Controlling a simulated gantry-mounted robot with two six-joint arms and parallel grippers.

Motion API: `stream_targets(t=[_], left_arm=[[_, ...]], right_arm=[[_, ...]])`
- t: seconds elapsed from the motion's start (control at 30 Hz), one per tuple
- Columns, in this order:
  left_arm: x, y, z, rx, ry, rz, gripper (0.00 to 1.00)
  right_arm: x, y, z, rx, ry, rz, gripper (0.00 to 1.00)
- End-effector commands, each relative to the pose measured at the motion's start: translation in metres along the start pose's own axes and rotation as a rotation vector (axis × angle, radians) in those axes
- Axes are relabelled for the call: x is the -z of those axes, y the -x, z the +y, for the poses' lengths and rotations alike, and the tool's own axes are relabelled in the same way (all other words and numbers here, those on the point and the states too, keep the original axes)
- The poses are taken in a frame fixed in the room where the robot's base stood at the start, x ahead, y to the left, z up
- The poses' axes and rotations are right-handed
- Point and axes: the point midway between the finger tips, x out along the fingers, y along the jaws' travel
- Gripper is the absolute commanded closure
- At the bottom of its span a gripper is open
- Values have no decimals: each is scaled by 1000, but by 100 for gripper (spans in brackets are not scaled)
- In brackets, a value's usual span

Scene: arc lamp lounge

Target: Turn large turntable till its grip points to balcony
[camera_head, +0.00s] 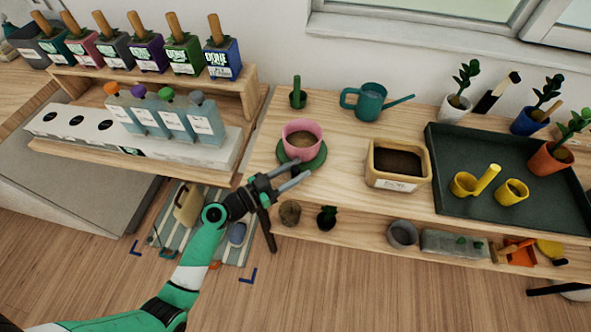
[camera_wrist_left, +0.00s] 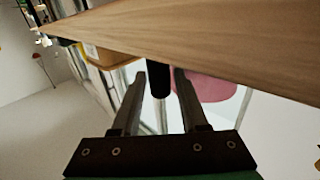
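The turntable is a round green disc (camera_head: 315,160) on the wooden table, with a pink pot (camera_head: 301,135) standing on it. My left gripper (camera_head: 304,171) reaches in at the disc's front edge, over the table's front left corner. In the left wrist view, the two fingers (camera_wrist_left: 160,73) are apart, with a short black rod (camera_wrist_left: 159,88) showing between them. It looks like the turntable's grip. I cannot tell whether the fingers touch it. In the head view the grip is hidden by the gripper. My right gripper is not in view.
A shelf with bottles (camera_head: 171,121) is at left. A window (camera_head: 430,12) is at the top right.

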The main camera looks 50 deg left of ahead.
Motion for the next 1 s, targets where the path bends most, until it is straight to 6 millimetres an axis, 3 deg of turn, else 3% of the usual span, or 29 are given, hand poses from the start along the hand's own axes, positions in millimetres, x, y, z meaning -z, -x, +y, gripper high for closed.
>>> stream_targets(t=[0.03, 0.2, 0.23, 1.0], left_arm=[[0, 0, 0, 0, 0, 0, 68], [0, 0, 0, 0, 0, 0, 98], [0, 0, 0, 0, 0, 0, 100], [0, 0, 0, 0, 0, 0, 100]], right_arm=[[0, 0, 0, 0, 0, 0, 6], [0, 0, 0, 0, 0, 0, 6], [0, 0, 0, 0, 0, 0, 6], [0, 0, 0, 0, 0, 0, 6]])
